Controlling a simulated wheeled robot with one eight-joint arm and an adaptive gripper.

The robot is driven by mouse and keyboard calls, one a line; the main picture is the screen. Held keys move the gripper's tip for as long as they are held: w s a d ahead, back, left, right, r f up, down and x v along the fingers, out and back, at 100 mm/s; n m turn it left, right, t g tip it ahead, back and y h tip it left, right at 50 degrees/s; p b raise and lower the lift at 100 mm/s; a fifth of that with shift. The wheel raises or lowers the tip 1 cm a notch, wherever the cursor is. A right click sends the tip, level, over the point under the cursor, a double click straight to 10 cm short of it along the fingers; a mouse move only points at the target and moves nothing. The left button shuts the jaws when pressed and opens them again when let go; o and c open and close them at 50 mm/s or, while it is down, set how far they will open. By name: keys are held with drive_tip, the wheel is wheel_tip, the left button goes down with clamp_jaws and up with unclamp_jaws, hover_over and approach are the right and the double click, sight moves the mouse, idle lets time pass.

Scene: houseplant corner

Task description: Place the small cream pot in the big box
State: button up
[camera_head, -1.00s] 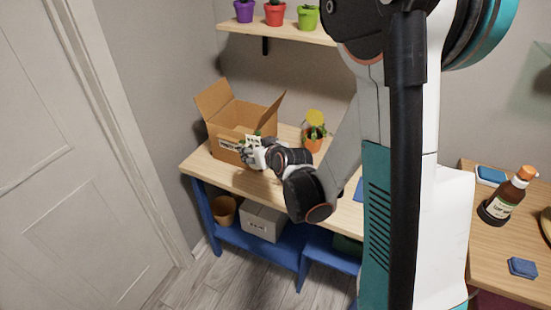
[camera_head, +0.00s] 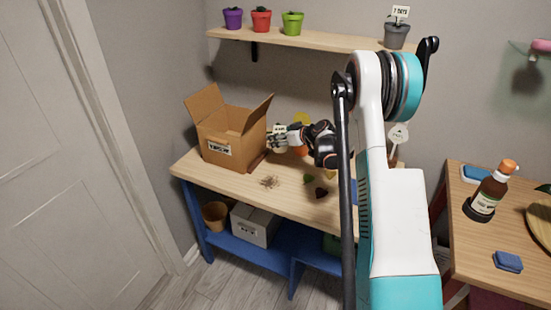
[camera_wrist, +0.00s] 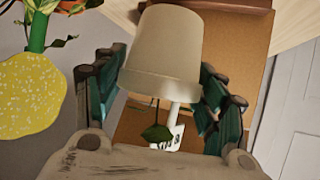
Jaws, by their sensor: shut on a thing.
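My gripper (camera_head: 277,139) is shut on the small cream pot (camera_wrist: 165,48), with a finger on each side of it in the wrist view. The pot carries a small green leaf (camera_wrist: 157,132) and a white tag on a stick; the tag (camera_head: 279,129) also shows in the head view. In the head view the fingers hide most of the pot. The big box (camera_head: 219,148) is an open cardboard box with raised flaps and a label, at the left end of the table. My gripper is just right of the box, near its right flap. The box's inside is mostly hidden.
An orange pot (camera_head: 299,150) with a yellow round plant (camera_head: 301,118) stands behind my gripper, partly hidden. Debris (camera_head: 269,182) and loose leaves (camera_head: 321,192) lie on the wooden table (camera_head: 228,186). A shelf (camera_head: 300,38) with several pots hangs above.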

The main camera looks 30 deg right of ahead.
wheel_tip(320, 180, down, 8)
drive_tip(key=shift+r+b, duration=0.1)
drive_tip(key=shift+b, duration=1.1)
drive_tip(key=o, duration=1.2)
